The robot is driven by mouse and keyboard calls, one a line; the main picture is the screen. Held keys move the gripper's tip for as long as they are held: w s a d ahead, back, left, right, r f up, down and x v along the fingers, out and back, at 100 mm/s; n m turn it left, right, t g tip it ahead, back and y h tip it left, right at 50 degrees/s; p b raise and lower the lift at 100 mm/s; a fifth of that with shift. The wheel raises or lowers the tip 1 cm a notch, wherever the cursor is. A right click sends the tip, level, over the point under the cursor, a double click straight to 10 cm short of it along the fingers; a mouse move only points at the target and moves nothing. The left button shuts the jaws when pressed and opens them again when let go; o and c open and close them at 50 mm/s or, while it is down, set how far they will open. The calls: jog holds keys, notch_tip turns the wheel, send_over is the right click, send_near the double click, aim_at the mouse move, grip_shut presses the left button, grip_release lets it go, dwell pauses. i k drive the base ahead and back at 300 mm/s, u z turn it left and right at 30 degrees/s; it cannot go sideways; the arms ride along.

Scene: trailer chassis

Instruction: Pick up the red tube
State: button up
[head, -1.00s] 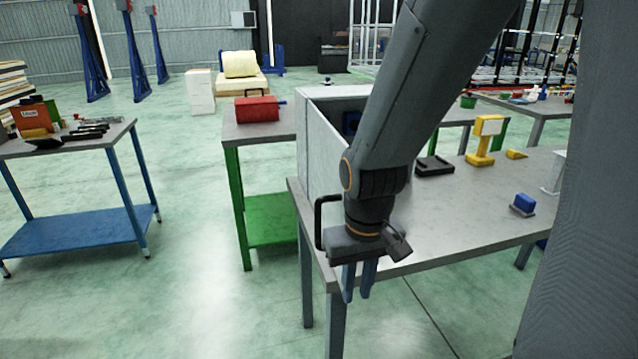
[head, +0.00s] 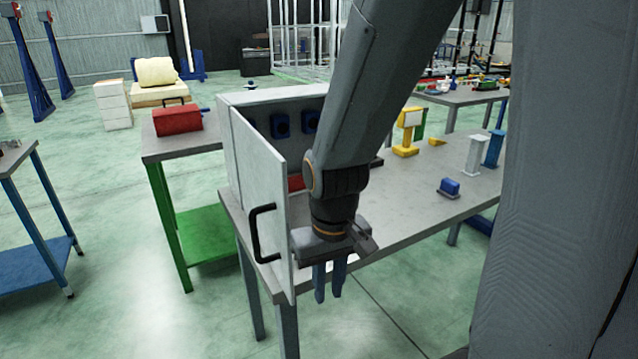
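I cannot make out a red tube for certain. A small red thing (head: 296,183) shows inside the open grey cabinet (head: 272,97), partly hidden by my arm and the door, and its shape is unclear. My gripper (head: 329,297) points down in front of the table's front edge, to the right of the cabinet door (head: 262,170). Its two blue-grey fingers are slightly apart, with nothing seen between them.
The open door, with a black handle (head: 262,232), juts past the edge of the grey table (head: 410,207). A red toolbox (head: 178,119) rests on the green-legged table (head: 180,145) at left.

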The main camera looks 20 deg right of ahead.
aim_at(296, 182)
jog(key=z, duration=0.25)
jog(key=k, duration=0.5)
jog(key=z, duration=0.75)
jog(key=i, duration=1.45)
jog(key=u, duration=0.4)
